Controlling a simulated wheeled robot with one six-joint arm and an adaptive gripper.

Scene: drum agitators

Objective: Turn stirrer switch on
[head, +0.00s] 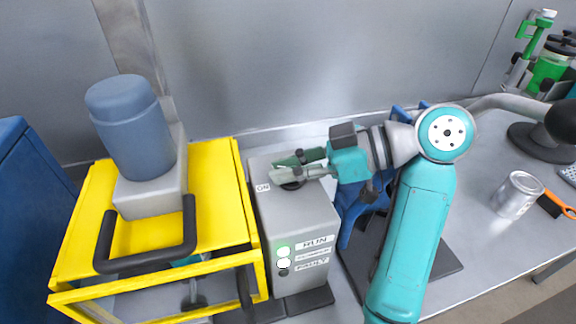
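The grey control box (293,225) stands right of the yellow-framed stirrer (215,185). A white "ON" label (262,187) is at the left of its top. A dark round switch part (292,184) shows beneath my gripper (277,168); its handle is mostly hidden, so its setting is unclear. My gripper reaches in from the right, its fingers lying low over the box top at the switch. I cannot tell whether they are closed on it. On the front, the lamp by "RUN" (283,247) glows green, the middle lamp looks pale, and the "FAULT" lamp (283,272) is dark.
The stirrer carries a blue motor (130,125) and a black handle (145,250) beside the box. A blue stand (358,215) is behind my arm. A grey wall is behind.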

